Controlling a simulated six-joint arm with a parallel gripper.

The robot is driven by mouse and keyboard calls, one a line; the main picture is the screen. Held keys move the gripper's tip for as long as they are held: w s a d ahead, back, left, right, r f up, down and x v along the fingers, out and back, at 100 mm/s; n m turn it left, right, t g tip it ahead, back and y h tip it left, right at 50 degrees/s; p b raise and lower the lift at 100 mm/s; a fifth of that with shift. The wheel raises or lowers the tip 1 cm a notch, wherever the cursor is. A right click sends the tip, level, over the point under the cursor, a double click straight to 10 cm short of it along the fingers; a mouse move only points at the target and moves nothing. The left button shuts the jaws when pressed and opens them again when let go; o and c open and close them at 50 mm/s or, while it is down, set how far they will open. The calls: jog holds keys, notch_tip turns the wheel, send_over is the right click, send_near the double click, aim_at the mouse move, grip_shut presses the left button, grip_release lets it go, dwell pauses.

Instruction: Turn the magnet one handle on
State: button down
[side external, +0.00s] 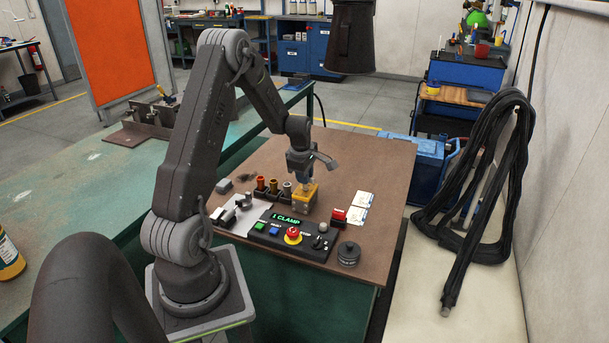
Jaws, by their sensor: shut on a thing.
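A yellow block (304,197), which looks like the magnet, sits on the brown tabletop behind the control box. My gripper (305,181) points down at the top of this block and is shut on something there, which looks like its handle. The fingers and handle are too small to make out clearly, so I cannot tell how the handle is turned. No number can be read on the block.
A black control box (270,240) with a lit green display, "1 CLAMP", and a red stop button (293,235) stands in front. Several small cups (274,186) stand left of the block. A red-topped item (338,214), white cards (360,207) and a dark round part (348,253) lie right.

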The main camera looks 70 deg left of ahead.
aim_at(301, 194)
jog(key=shift+n, duration=0.6)
jog(key=c, duration=1.1)
grip_release()
jog(key=r, duration=0.4)
jog(key=s+d+r, duration=0.1)
jog(key=r, duration=0.4)
jog(key=s+d+r, duration=0.1)
jog(key=r, duration=0.3)
jog(key=shift+r, duration=0.3)
jog(key=shift+w, duration=0.1)
